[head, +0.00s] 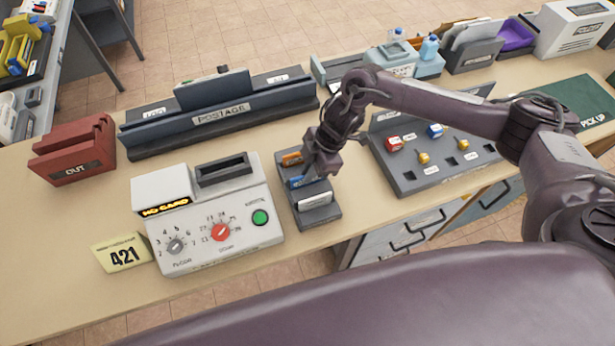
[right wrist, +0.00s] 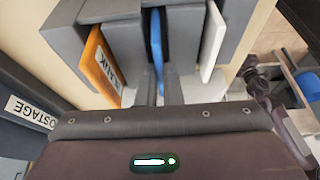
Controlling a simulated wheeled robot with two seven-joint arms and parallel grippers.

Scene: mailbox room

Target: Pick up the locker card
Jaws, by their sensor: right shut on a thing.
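A grey card rack (head: 322,214) stands on the counter with an orange card (head: 291,158), a blue card (head: 297,182) and a white card (head: 315,199) in its slots. I cannot read which one is the locker card. My right gripper (head: 308,176) reaches down over the rack and is shut on the blue card. In the right wrist view the blue card (right wrist: 157,45) stands in the middle slot, between the fingers (right wrist: 159,88). The orange card (right wrist: 100,62) is to its left and the white card (right wrist: 212,42) to its right. My left gripper is out of view.
A white card machine (head: 208,245) reading "NO CARD" stands left of the rack, with a yellow 421 note (head: 122,252) beside it. A postage stand (head: 220,115) is behind. A grey key board (head: 425,182) is close on the right. A red OUT tray (head: 72,150) is far left.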

